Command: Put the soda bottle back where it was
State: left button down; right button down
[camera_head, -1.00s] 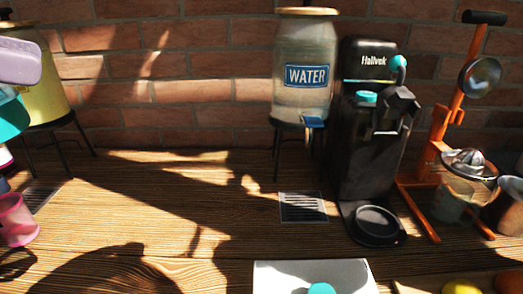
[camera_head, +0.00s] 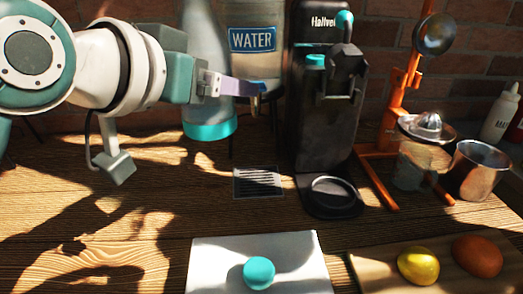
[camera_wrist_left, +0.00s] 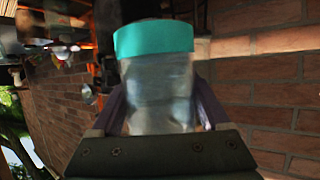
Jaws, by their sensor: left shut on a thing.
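The soda bottle (camera_head: 205,48) is clear with a teal base. My left gripper (camera_head: 228,85) is shut on its body and holds it nearly upright, raised above the table, left of the black soda machine (camera_head: 330,110). In the left wrist view the bottle (camera_wrist_left: 158,85) sits between the purple fingers, its teal base toward the top. The bottle's upper end is cut off in the head view. The machine has a teal knob and a round drip plate (camera_head: 333,192), with nothing standing on it. My right gripper is not in view.
The water dispenser (camera_head: 253,40) stands behind the bottle, with a grate (camera_head: 258,182) in front. An orange juicer (camera_head: 400,100) and metal cup (camera_head: 474,170) are right of the machine. A white board (camera_head: 215,265) with a teal ball-like piece (camera_head: 259,272) lies in front.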

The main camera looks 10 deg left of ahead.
pick_arm(q)
notch_tip(320, 180, down, 14)
jog(key=b, duration=0.3)
jog(key=shift+r, duration=0.1)
jog(key=shift+f+b, duration=0.6)
jog(key=shift+f, duration=1.3)
jog(key=shift+f, duration=0.1)
jog(key=shift+f, duration=0.15)
grip_release()
jog(key=shift+r, duration=0.3)
jog(key=p+v, duration=0.2)
jog(key=v, duration=1)
jog(key=shift+p, duration=0.4)
jog(key=shift+a, duration=0.1)
